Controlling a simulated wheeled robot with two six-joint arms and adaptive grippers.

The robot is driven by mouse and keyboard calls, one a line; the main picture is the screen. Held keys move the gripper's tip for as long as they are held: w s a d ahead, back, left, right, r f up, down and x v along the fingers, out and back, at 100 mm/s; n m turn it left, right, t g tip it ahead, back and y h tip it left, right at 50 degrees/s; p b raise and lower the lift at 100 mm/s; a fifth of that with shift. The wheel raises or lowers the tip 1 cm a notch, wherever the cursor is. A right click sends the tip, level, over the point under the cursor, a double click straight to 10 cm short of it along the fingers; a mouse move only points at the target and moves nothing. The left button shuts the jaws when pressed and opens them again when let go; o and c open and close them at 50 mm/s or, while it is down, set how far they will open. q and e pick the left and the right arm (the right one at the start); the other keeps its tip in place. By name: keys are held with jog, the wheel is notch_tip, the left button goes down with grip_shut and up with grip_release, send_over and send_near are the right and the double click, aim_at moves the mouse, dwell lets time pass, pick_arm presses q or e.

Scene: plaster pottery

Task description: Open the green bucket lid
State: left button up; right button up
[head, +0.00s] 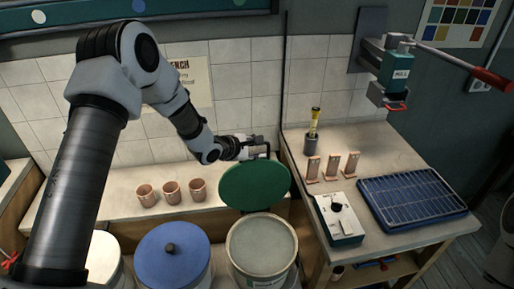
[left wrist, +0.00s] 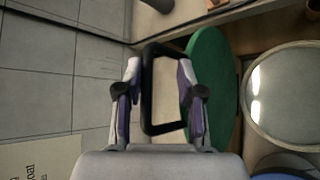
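The green lid (head: 254,186) stands raised and tilted up behind a pale round bucket (head: 262,243), whose round top shows uncovered. My left gripper (head: 258,150) is at the lid's black handle, above the lid's upper edge. My right gripper is in neither view.
A blue-lidded bucket (head: 174,257) stands left of the open one, beside another pale one (head: 103,262). Several clay cups (head: 171,192) stand on the bench behind. On the right bench are a control box (head: 339,219), a blue tray (head: 414,197) and a wall-mounted press (head: 390,72).

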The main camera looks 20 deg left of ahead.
pick_arm(q)
jog(key=v, duration=1.2)
jog(key=shift+f, duration=0.1)
